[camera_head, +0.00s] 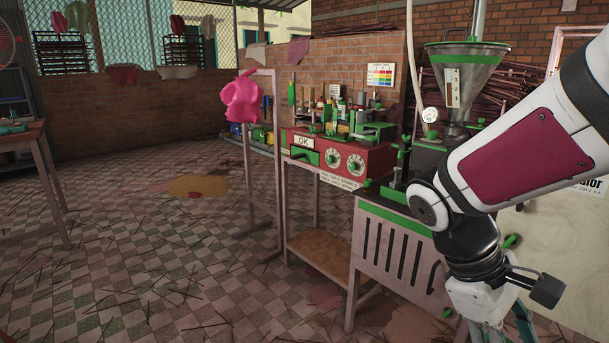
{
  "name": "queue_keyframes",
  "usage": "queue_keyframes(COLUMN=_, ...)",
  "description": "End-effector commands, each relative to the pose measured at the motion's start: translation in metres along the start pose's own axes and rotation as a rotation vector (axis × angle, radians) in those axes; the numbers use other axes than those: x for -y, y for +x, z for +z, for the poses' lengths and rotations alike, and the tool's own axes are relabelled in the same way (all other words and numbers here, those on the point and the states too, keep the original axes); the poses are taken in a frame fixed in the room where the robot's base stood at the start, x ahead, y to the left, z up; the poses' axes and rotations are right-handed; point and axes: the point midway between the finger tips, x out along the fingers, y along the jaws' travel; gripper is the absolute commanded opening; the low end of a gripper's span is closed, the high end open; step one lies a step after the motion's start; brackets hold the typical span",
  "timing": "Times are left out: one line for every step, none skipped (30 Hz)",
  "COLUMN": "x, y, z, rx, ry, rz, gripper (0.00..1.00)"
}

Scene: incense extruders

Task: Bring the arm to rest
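My arm (520,160) reaches in from the right edge, white with a dark red panel. It bends at a black joint and turns down to a black wrist and a white end block (482,301) at the lower right. A small black part sticks out to the right of that block. Teal-grey parts below the block, seemingly of my gripper (507,332), run out of the bottom edge. Its fingertips are cut off, so whether it is open or shut does not show. Nothing held is visible.
A green-and-white machine with a steel hopper (466,80) stands behind my arm, its slatted cabinet (392,245) close to my wrist. A red control box (340,158) sits on a stand left of it. A pink cloth (241,98) hangs on a frame. The tiled floor at left is mostly open, strewn with sticks.

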Motion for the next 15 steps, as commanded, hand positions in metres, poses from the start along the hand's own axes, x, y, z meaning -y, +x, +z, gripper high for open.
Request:
queue_keyframes(x=0.01, y=-0.006, z=0.011, rx=-0.045, ry=0.05, rz=-0.032, gripper=0.52)
queue_keyframes(x=0.017, y=-0.009, z=0.017, rx=-0.067, ry=0.078, rz=-0.054, gripper=0.52)
queue_keyframes(x=0.025, y=-0.012, z=0.024, rx=-0.096, ry=0.113, rz=-0.081, gripper=0.52)
queue_keyframes(x=0.032, y=-0.015, z=0.029, rx=-0.119, ry=0.14, rz=-0.101, gripper=0.52)
queue_keyframes(x=0.039, y=-0.017, z=0.034, rx=-0.141, ry=0.165, rz=-0.121, gripper=0.52)
queue_keyframes(x=0.048, y=-0.02, z=0.041, rx=-0.169, ry=0.199, rz=-0.148, gripper=0.52)
queue_keyframes(x=0.055, y=-0.022, z=0.045, rx=-0.19, ry=0.224, rz=-0.167, gripper=0.52)
queue_keyframes(x=0.062, y=-0.025, z=0.05, rx=-0.21, ry=0.246, rz=-0.187, gripper=0.52)
queue_keyframes(x=0.071, y=-0.027, z=0.055, rx=-0.237, ry=0.278, rz=-0.212, gripper=0.52)
queue_keyframes(x=0.077, y=-0.029, z=0.058, rx=-0.255, ry=0.298, rz=-0.229, gripper=0.52)
queue_keyframes(x=0.083, y=-0.03, z=0.061, rx=-0.272, ry=0.315, rz=-0.245, gripper=0.52)
queue_keyframes(x=0.09, y=-0.032, z=0.065, rx=-0.293, ry=0.338, rz=-0.264, gripper=0.52)
queue_keyframes(x=0.095, y=-0.033, z=0.068, rx=-0.307, ry=0.354, rz=-0.278, gripper=0.52)
queue_keyframes(x=0.1, y=-0.034, z=0.07, rx=-0.32, ry=0.368, rz=-0.291, gripper=0.52)
queue_keyframes(x=0.106, y=-0.035, z=0.073, rx=-0.336, ry=0.385, rz=-0.306, gripper=0.52)
